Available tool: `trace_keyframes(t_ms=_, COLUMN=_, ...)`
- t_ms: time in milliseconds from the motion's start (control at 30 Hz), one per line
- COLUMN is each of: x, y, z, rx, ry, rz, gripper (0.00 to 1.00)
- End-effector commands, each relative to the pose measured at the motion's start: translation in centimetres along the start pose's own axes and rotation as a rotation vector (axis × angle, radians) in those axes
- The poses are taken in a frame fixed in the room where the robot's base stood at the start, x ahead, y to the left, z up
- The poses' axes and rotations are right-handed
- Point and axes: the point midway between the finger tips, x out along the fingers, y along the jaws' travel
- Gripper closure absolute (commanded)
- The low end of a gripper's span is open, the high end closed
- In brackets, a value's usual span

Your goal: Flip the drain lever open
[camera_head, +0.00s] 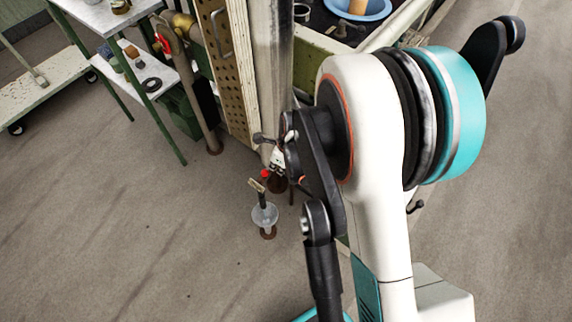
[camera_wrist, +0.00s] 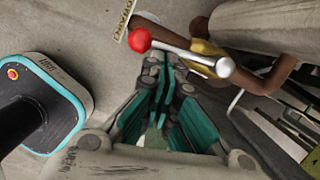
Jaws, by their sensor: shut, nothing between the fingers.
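The drain lever is a metal rod with a red ball knob (camera_wrist: 140,39) at one end and a pale rounded end (camera_wrist: 225,67) at the other. It lies across a brass valve body (camera_wrist: 205,48) on a rusty brown pipe (camera_wrist: 262,80). The red knob (camera_head: 265,173) is small in the head view, beside the grey post. My gripper (camera_wrist: 166,68) has its teal fingers together and empty, with the tips just below the rod in the wrist view. Whether they touch the rod I cannot tell. In the head view my arm hides much of this area.
A tag reading DRAIN (camera_wrist: 124,20) hangs by the knob. A clear funnel (camera_head: 265,215) stands below the valve. A perforated panel (camera_head: 225,75) and a green-legged table (camera_head: 95,15) with a lower shelf stand at left. The floor (camera_head: 130,240) at lower left is clear.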

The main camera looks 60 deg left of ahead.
Motion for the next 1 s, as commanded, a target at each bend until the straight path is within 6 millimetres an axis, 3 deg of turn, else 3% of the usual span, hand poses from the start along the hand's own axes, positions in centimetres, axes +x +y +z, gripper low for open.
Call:
trace_keyframes(t_ms=800, x=0.17, y=0.27, z=0.71, rx=-0.002, ry=0.0, rz=0.001, gripper=1.0)
trace_keyframes(t_ms=1000, x=-0.22, y=-0.34, z=-0.24, rx=0.001, ry=0.0, rz=0.0, gripper=1.0)
